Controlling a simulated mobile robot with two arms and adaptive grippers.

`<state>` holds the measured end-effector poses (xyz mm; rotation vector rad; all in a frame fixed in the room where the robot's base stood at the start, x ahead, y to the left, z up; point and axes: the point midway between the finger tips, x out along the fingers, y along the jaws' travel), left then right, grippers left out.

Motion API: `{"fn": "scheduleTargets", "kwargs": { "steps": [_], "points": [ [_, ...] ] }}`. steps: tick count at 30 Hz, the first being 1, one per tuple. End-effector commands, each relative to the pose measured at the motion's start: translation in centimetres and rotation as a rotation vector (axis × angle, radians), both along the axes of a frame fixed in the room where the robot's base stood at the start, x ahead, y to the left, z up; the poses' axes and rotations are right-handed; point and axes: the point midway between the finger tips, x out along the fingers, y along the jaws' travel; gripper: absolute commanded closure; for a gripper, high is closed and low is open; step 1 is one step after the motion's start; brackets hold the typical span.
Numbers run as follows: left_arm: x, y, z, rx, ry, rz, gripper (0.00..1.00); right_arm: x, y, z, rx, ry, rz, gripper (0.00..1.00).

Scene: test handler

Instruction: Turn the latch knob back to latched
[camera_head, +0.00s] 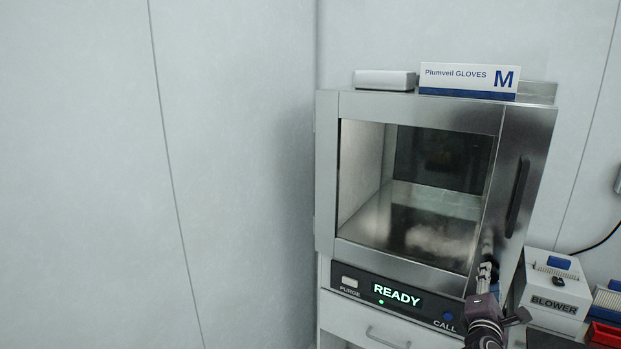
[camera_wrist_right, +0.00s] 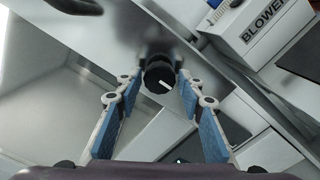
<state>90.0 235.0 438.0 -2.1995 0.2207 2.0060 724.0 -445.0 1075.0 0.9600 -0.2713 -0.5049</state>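The latch knob (camera_wrist_right: 157,73) is a round black knob with a short white mark, in the upper middle of the right wrist view. Its mark lies slanted in that view. My right gripper (camera_wrist_right: 158,84) is open, with its blue-padded fingers on either side of the knob; I cannot tell whether they touch it. In the head view my right gripper (camera_head: 487,271) is at the lower right of the steel cabinet's door (camera_head: 420,116), where it hides the knob. My left gripper is not in view.
The cabinet door has a dark vertical handle (camera_head: 518,197) at its right. Below it are a READY display (camera_head: 396,295), a CALL button (camera_head: 448,316) and a drawer handle (camera_head: 388,338). A BLOWER box (camera_head: 548,292) stands close right of my gripper. A glove box (camera_head: 468,81) lies on top.

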Motion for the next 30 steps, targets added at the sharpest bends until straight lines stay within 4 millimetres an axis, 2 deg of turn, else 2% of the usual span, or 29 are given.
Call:
{"fn": "scheduleTargets", "kwargs": {
  "steps": [18,30],
  "points": [
    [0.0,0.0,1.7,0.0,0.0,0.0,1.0,-3.8,2.4,0.0,0.0,0.0,0.001,0.64],
    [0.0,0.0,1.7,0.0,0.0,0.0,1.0,-4.2,2.7,-0.1,0.0,0.002,0.0,0.64]
  ]
}}
